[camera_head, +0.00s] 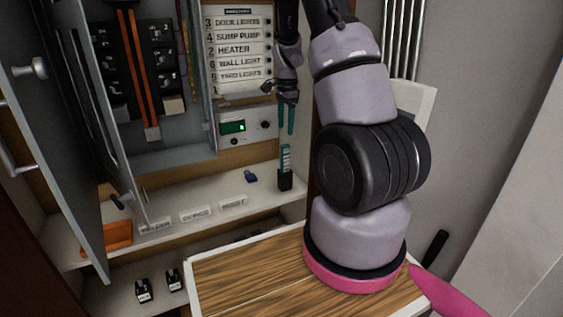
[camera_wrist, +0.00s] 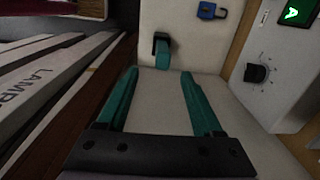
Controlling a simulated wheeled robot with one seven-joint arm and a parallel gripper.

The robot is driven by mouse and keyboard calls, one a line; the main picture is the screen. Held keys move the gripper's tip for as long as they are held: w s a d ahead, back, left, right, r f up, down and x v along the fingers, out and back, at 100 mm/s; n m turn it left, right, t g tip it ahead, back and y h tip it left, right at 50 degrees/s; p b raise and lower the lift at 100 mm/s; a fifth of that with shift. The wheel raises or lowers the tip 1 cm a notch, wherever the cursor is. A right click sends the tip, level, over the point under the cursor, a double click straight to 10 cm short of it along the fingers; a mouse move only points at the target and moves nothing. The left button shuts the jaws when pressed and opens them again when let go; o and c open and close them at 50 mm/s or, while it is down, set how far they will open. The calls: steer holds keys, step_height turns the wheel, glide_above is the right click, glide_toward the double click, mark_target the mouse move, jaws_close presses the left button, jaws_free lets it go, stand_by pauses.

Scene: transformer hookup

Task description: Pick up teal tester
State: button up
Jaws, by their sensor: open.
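The teal tester (camera_head: 285,158) stands upright in a black holder (camera_head: 285,181) on the white shelf, below my gripper. In the wrist view the tester (camera_wrist: 163,58) shows just beyond the fingertips, roughly centred between them. My gripper (camera_head: 286,131) has teal fingers and hangs above the tester, pointing down. In the wrist view its fingers (camera_wrist: 159,76) are spread apart with nothing between them. The tester's lower part is hidden in the holder.
A blue padlock-like item (camera_head: 250,176) lies on the shelf (camera_head: 220,197) to the left. A panel with a green display (camera_head: 234,127) is behind it. An open grey cabinet door (camera_head: 60,130) stands left. A wooden tabletop (camera_head: 250,283) is in front.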

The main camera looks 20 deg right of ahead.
mark_target(285, 155)
steer(key=shift+m, duration=0.3)
steer(key=f, duration=0.7)
steer(key=shift+w+d+f, duration=0.2)
steer(key=shift+w+d, duration=0.15)
step_height(285, 155, down, 6)
steer(key=shift+w+a+r, duration=0.15)
jaws_close()
